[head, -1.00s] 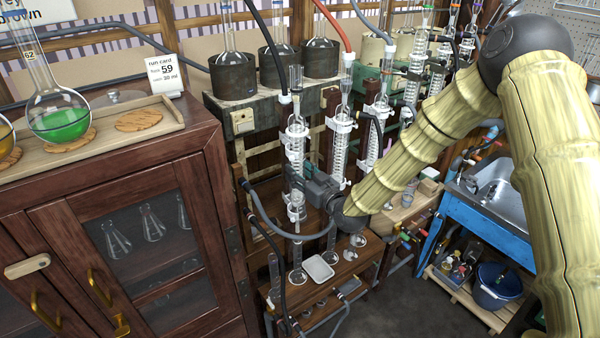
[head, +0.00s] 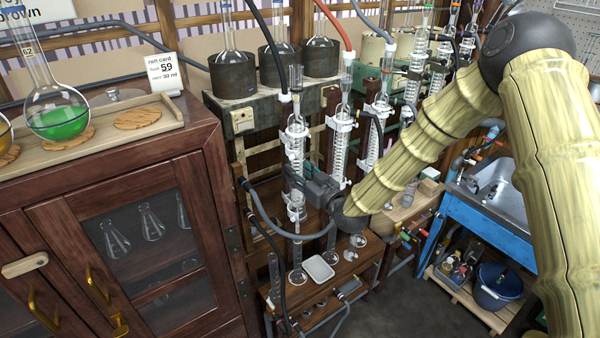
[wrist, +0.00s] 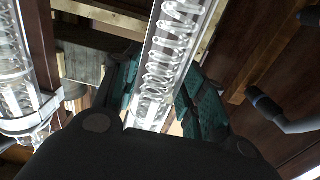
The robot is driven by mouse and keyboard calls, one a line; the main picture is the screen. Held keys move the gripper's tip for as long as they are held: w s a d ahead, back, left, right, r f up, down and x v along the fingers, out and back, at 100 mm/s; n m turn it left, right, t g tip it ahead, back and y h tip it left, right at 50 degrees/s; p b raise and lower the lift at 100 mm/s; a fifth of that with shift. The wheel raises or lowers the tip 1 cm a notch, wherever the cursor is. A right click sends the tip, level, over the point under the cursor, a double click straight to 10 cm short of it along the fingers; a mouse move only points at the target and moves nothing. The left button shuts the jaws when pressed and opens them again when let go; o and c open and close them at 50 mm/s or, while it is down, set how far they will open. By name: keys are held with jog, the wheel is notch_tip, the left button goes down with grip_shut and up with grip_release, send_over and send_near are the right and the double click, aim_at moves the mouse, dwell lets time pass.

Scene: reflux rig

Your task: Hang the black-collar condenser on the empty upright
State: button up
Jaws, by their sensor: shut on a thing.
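My gripper (head: 302,182) is shut on a clear glass condenser (head: 296,142) at the left front of the rack. In the wrist view, the teal finger pads (wrist: 158,100) lie on either side of this condenser (wrist: 172,55), whose coil shows inside the glass. It stands roughly upright, with pale clamps on it in the head view. I cannot make out its collar colour. A second coil condenser (wrist: 14,75) stands to the left in the wrist view, apart from the fingers. Which upright is empty is not clear.
More condensers (head: 340,150) stand close to the right along the rack. Grey hoses (head: 275,228) loop in front of my gripper. A low wooden bench (head: 350,268) with glassware and a white tray (head: 319,268) is below. The cabinet (head: 120,200) is at left, the blue sink (head: 485,210) at right.

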jog(key=shift+f+b, duration=0.5)
jog(key=shift+f, duration=0.1)
dwell(0.4)
jog(key=o, duration=1.3)
jog(key=shift+s, duration=0.1)
jog(key=v, duration=1.2)
jog(key=shift+f, duration=0.1)
